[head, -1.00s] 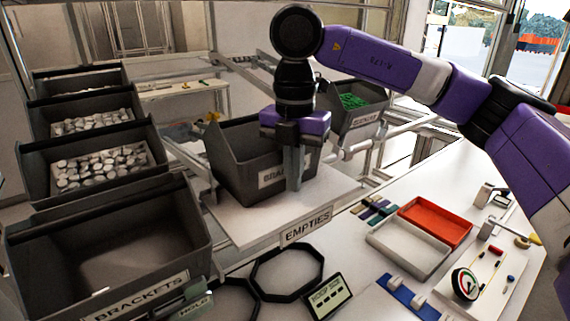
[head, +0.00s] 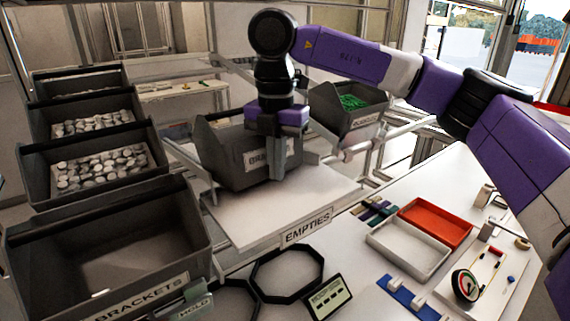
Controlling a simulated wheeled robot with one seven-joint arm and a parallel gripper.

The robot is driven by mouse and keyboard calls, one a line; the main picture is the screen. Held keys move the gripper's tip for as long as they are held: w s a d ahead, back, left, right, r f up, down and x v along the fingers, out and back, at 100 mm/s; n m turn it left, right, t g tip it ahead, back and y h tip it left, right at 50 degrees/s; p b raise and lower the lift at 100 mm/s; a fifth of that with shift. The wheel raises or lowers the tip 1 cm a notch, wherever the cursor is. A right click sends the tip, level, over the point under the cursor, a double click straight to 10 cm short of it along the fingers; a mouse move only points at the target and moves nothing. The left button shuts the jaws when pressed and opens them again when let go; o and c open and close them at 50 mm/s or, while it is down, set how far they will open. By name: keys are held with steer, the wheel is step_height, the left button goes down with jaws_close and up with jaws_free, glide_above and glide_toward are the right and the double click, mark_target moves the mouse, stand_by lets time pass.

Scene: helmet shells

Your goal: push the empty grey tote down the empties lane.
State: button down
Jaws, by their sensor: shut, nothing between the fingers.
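The grey tote (head: 225,155) with a partly covered label on its front stands on the white board of the empties lane, toward its far end. The EMPTIES sign (head: 307,229) is on the lane's near edge. My gripper (head: 277,172) is shut and points down at the front of the tote, covering part of its label. It looks close against the tote's front wall; I cannot tell for sure whether they touch. The tote's inside is mostly hidden from this angle. Bare white board (head: 270,213) shows in front of the tote.
A large grey BRACKETS bin (head: 100,245) stands at the left, with bins of pale parts behind it. A bin of green parts (head: 350,103) is behind the lane on the right. The bench at right holds a red tray (head: 435,222), a white tray (head: 408,250) and a gauge board.

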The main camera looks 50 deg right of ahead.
steer(key=shift+w+d, duration=0.1)
steer(key=shift+w, duration=0.3)
step_height(320, 180, up, 8)
steer(key=s+p, duration=0.3)
steer(key=shift+a, duration=0.45)
stand_by(0.4)
